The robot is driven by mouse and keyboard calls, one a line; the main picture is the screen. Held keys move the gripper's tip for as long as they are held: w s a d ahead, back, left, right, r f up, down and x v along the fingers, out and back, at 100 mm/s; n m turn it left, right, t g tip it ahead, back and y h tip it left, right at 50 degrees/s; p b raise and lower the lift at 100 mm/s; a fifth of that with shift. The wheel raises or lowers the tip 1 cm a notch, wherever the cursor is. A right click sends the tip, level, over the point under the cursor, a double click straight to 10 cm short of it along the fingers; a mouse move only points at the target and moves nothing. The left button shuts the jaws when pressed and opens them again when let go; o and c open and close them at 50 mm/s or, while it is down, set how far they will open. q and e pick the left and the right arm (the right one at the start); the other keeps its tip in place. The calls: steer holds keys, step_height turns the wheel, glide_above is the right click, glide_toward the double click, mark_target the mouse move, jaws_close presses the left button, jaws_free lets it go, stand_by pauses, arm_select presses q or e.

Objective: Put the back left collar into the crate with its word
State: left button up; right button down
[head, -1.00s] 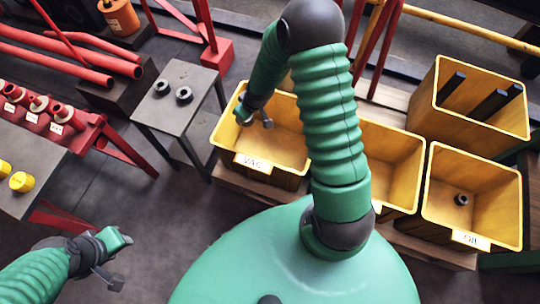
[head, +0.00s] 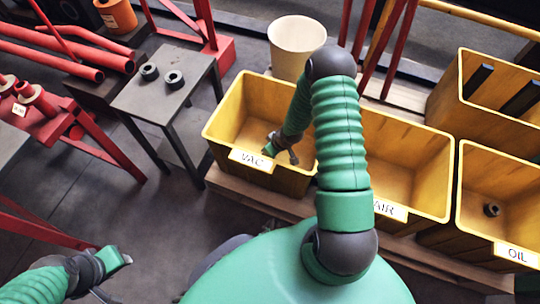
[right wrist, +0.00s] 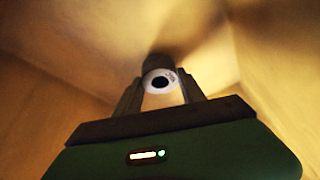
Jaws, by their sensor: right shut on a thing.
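My right gripper (head: 288,153) is inside the yellow crate labelled VAC (head: 290,182). In the right wrist view it is shut on a dark collar (right wrist: 160,66) with a pale ring face and a dark hole; yellow crate walls surround it. In the head view this collar is too small to make out. The yellow AIR crate (head: 437,212) and OIL crate (head: 469,235) stand to the right. I cannot read a word on the held collar. My left gripper (head: 112,275) is low at the left, away from the crates; its jaw opening is unclear.
Two dark collars (head: 149,71) (head: 174,79) lie on a small grey table (head: 150,100). Another collar (head: 491,209) lies in the OIL crate. A cream bucket (head: 297,45) stands behind the VAC crate. A crate with dark bars (head: 445,90) is at the back right. Red racks flank the left.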

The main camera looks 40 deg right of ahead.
steer(key=shift+f, duration=0.75)
steer(key=shift+r, duration=0.25)
steer(key=shift+f, duration=0.2)
arm_select(q)
steer(key=shift+f, duration=0.45)
arm_select(e)
steer(key=c, duration=0.7)
jaws_free()
steer(key=shift+r, duration=0.4)
arm_select(q)
steer(key=w+p+v, duration=0.1)
steer(key=p+v, duration=0.7)
steer(key=shift+w+r, duration=0.3)
steer(key=shift+w, duration=0.05)
arm_select(e)
steer(key=v, duration=1.1)
steer(key=shift+s+r, duration=0.15)
steer(key=shift+r, duration=0.15)
